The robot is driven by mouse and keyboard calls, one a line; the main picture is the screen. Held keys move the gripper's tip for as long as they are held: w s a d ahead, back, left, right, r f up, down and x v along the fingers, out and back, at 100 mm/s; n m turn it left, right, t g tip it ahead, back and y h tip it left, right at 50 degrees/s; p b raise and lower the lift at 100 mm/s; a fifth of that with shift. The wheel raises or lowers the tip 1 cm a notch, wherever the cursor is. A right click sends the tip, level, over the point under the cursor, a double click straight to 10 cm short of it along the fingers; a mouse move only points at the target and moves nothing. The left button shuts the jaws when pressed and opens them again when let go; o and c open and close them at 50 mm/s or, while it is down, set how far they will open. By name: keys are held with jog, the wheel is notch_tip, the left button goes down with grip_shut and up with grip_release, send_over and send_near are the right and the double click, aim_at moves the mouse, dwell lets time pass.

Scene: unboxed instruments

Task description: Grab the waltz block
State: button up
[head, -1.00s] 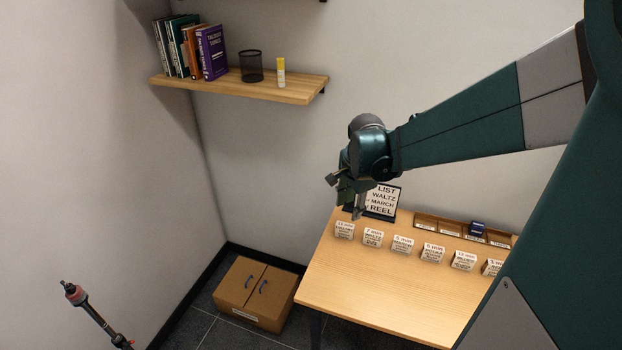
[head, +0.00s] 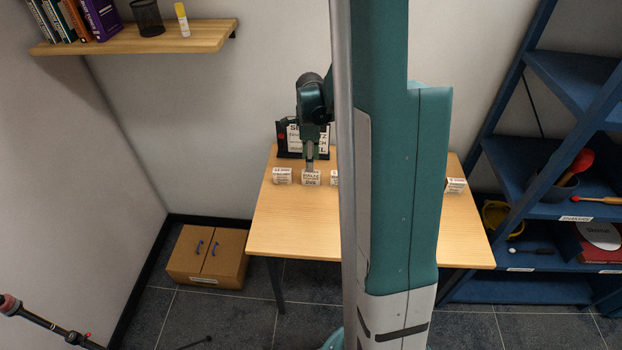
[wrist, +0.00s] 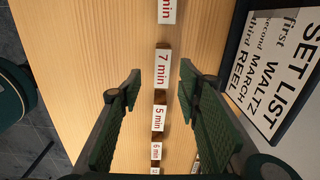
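A row of small labelled blocks stands on the table. The block second from the left (head: 311,178) has small print that looks like WALTZ, but it is hard to read. My gripper (head: 310,157) points down just above and behind it. In the wrist view, my gripper (wrist: 160,82) is open, with its green fingers on either side of a block marked 7 min (wrist: 162,72). Nothing is held between them. Whether the fingertips are down at block height is unclear. My arm hides the middle of the row in the head view.
A set list sign (wrist: 275,70) naming WALTZ, MARCH and REEL stands behind the row, close to my gripper. Neighbouring blocks include one marked 5 min (wrist: 158,117). The wooden table (head: 290,230) is clear in front. A blue shelf (head: 540,180) stands at right.

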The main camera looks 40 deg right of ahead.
aim_at(311, 174)
jog(key=shift+d+f, duration=0.35)
jog(key=shift+f, duration=0.1)
jog(key=shift+f, duration=0.1)
jog(key=shift+f, duration=1.2)
jog(key=shift+w+f+b, duration=0.1)
jog(key=shift+f+b, duration=0.7)
jog(key=shift+f, duration=1.8)
jog(key=shift+c, duration=0.7)
jog(key=c, duration=0.8)
